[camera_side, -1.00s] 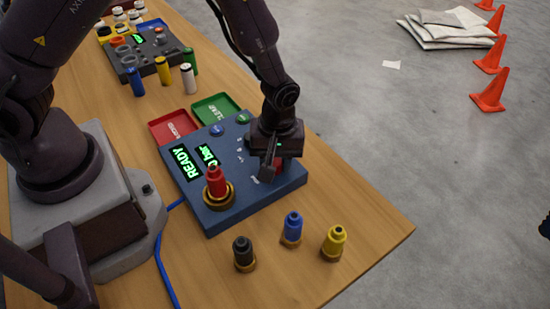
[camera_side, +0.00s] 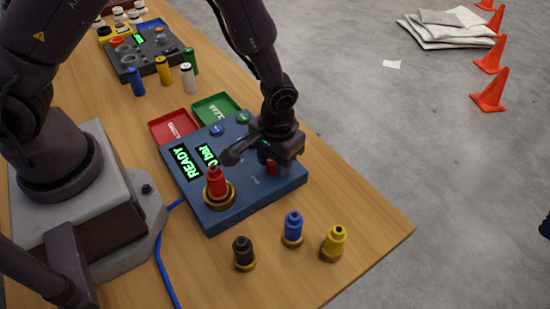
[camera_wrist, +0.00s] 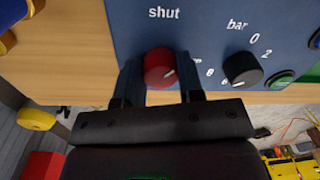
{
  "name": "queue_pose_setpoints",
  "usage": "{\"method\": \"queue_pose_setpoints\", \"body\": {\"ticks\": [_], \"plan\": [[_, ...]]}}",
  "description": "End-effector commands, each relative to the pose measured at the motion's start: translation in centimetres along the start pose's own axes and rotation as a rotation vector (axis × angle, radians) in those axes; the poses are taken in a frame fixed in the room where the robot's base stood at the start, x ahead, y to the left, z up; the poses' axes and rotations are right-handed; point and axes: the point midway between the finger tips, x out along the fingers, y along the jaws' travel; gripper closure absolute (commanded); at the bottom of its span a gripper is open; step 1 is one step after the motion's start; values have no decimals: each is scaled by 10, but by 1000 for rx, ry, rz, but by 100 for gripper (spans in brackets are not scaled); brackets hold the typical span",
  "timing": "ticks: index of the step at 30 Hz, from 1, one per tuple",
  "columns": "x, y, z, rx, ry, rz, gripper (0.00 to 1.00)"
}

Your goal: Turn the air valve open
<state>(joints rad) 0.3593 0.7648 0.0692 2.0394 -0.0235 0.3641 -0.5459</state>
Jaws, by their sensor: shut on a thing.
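The air valve is a red round knob (camera_wrist: 158,66) on the blue panel (camera_wrist: 200,25), with the word "shut" printed above it in the wrist view. Its white pointer mark faces down and right in that view, away from the word. My gripper (camera_wrist: 160,68) has one finger on each side of the knob and is shut on it. In the side view the red knob (camera_side: 271,167) shows partly below my gripper, which hides the rest. The blue panel (camera_side: 232,203) has a lit display (camera_side: 186,161) reading READY and a bar figure that is partly hidden.
A red bottle (camera_side: 216,181) stands in a brass ring on the panel. Black (camera_side: 243,252), blue (camera_side: 292,228) and yellow (camera_side: 334,241) bottles stand in front. A black knob (camera_wrist: 242,68) with a bar scale is beside the valve. Red (camera_side: 173,127) and green (camera_side: 216,108) trays lie behind the panel.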

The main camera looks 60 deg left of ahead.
Motion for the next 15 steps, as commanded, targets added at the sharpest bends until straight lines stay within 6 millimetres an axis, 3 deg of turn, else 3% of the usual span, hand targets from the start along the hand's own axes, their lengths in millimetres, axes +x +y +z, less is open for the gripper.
{"method": "queue_pose_setpoints", "body": {"ticks": [15], "plan": [[-1, 0, 0, 485, 23, 0, 89]]}}
